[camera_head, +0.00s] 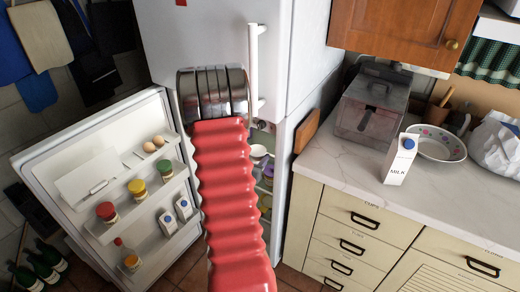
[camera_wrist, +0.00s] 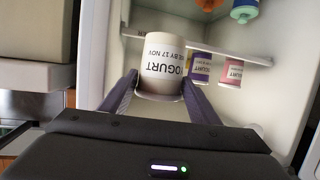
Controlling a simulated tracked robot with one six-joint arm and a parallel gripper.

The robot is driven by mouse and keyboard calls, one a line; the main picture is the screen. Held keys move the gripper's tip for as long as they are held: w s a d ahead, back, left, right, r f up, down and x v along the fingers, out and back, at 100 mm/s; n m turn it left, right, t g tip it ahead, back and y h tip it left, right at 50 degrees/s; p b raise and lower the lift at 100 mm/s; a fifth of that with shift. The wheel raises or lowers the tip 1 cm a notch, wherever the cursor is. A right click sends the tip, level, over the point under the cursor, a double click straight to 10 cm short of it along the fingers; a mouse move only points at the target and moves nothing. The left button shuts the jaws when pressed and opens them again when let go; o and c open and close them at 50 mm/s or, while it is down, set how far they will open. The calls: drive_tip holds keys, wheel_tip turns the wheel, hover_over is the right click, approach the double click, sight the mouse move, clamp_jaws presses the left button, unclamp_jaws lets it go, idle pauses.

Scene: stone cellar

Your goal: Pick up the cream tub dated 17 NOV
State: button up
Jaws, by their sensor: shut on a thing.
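In the wrist view a cream-white tub (camera_wrist: 162,62) shows upside-down print reading YOGURT and a date line ending BY 17 NOV. My gripper (camera_wrist: 160,97) is shut on it, with one finger on each side of its lower part in the picture. The tub's far side is hidden. In the head view my red arm covers the gripper, which reaches into the open fridge (camera_head: 240,40).
A purple-labelled yogurt tub (camera_wrist: 201,67) and a pink yogurt tub (camera_wrist: 231,71) stand close on the right. The open fridge door (camera_head: 75,140) holds jars and small cartons. A counter (camera_head: 330,150) with a milk carton (camera_head: 400,160) lies right.

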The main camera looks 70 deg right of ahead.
drive_tip(key=shift+a, duration=0.75)
